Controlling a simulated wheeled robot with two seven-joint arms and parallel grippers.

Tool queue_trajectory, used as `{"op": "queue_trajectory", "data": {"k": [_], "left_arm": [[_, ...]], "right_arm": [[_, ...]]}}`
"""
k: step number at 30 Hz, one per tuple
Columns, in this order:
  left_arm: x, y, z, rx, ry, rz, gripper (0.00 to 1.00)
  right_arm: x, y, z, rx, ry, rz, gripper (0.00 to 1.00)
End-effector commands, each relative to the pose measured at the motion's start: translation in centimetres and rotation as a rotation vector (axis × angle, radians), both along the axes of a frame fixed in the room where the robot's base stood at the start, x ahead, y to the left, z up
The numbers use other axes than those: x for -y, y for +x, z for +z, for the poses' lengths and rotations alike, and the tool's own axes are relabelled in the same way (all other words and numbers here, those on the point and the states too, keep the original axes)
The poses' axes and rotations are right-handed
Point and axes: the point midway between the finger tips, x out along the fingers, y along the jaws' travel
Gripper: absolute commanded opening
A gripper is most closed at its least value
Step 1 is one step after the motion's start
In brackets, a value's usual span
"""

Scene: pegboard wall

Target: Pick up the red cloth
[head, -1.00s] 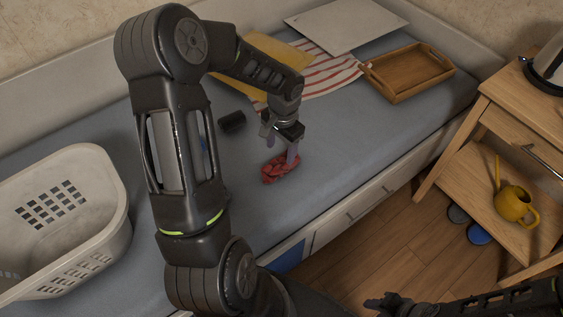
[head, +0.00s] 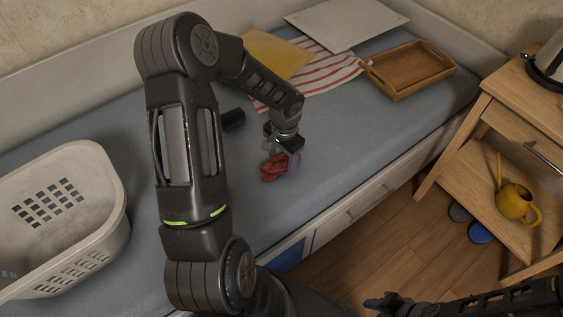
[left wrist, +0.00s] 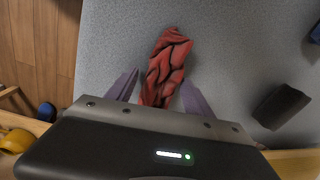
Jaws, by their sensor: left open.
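The red cloth (head: 273,167) lies crumpled on the grey bed top (head: 340,130), near its front edge. My left gripper (head: 281,160) is right over the cloth, pointing down, and partly hides it in the head view. In the left wrist view the cloth (left wrist: 167,66) lies between the two spread fingers of the left gripper (left wrist: 160,92), with gaps visible beside it, and it stretches out beyond the fingertips. My right gripper (head: 385,303) shows low in the head view, away from the bed; its jaws are too unclear to read.
A white laundry basket (head: 115,225) stands at the left. A dark block (head: 233,120) lies behind the gripper. Further back are a striped cloth (head: 318,76), a yellow folder (head: 276,54), a white board (head: 346,22) and a wooden tray (head: 412,84). Free bed surface lies right of the cloth.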

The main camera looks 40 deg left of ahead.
Motion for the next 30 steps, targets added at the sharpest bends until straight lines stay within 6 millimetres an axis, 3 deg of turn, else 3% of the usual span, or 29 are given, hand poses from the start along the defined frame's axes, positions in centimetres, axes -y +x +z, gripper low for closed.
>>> {"op": "queue_trajectory", "data": {"k": [4,22,30], "left_arm": [[-0.12,-0.03,-1.55,-0.001,0.0,0.001,0.61],[-0.12,-0.02,-1.55,0.0,0.001,0.001,0.61],[-0.12,-0.02,-1.55,0.0,0.001,0.001,0.39]], "right_arm": [[0.0,-0.01,-0.34,0.0,0.0,0.0,0.36],[0.0,-0.01,-0.3,0.0,0.0,0.0,0.36],[0.0,-0.01,-0.3,0.0,0.0,0.0,0.36]]}}
